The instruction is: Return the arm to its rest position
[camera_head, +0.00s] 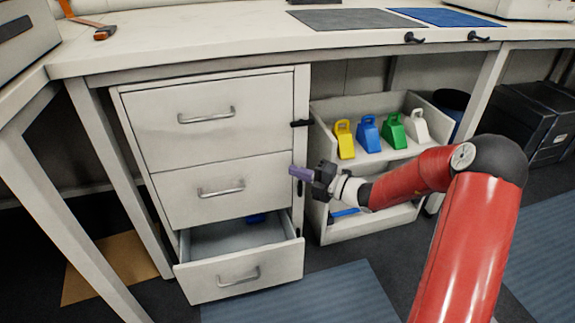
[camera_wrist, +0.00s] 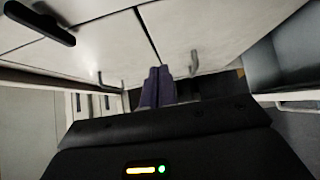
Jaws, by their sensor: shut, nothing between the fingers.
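My red arm reaches in from the right in the head view. My gripper (camera_head: 300,173) has purple fingers and is at the right edge of the drawer cabinet (camera_head: 222,141), beside its middle drawer. In the wrist view my gripper (camera_wrist: 158,72) shows its two purple fingers pressed together, with nothing between them. The fingers point along the cabinet front, near a drawer handle (camera_wrist: 194,62). Whether they touch the cabinet cannot be told.
A shelf unit (camera_head: 335,234) right of the cabinet holds yellow, blue, green and white items. The worktop (camera_head: 200,38) spans above. Black boxes (camera_head: 530,120) stand at the right.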

